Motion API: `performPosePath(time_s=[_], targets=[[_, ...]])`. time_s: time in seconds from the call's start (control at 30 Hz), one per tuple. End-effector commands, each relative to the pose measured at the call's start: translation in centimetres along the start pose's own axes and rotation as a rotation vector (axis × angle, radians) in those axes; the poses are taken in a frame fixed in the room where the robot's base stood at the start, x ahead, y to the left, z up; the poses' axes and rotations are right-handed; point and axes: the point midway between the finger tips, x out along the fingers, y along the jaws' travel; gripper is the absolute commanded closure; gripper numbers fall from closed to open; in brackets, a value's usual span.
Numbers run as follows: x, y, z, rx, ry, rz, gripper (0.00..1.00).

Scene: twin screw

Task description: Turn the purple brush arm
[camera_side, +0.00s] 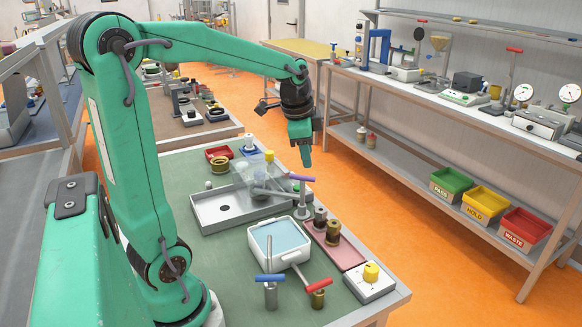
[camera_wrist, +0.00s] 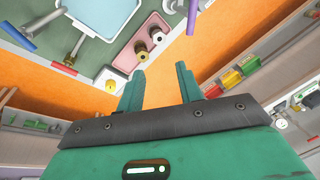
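The purple brush arm (camera_side: 301,178) is a short bar lying across the top of an upright metal post (camera_side: 302,205) behind the white basin. It also shows at the upper edge of the wrist view (camera_wrist: 193,17), beyond my fingertips. My gripper (camera_side: 307,162) points down and is just above the purple arm in the side view, with no clear contact. In the wrist view my gripper's two fingers (camera_wrist: 159,72) stand apart with nothing between them. The upper end of the scene around the post is cut off in the wrist view.
The white basin (camera_side: 251,246) and a pink tray with bobbins (camera_side: 354,256) stand nearby. Posts with a blue handle (camera_side: 270,277) and a red handle (camera_side: 319,284) stand in front. A grey tray (camera_side: 210,222) lies left of the purple arm's post. Orange floor is right of the table.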

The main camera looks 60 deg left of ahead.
Motion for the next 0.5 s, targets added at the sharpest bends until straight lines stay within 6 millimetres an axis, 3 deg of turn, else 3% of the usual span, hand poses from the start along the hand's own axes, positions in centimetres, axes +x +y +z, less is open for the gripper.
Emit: performPosePath(time_s=[0.2, 0.5], targets=[[3.2, -4.6, 0.9, 0.124, -0.047, 0.036, 0.64], [5.1, -7.2, 1.8, 0.209, -0.066, 0.059, 0.64]])
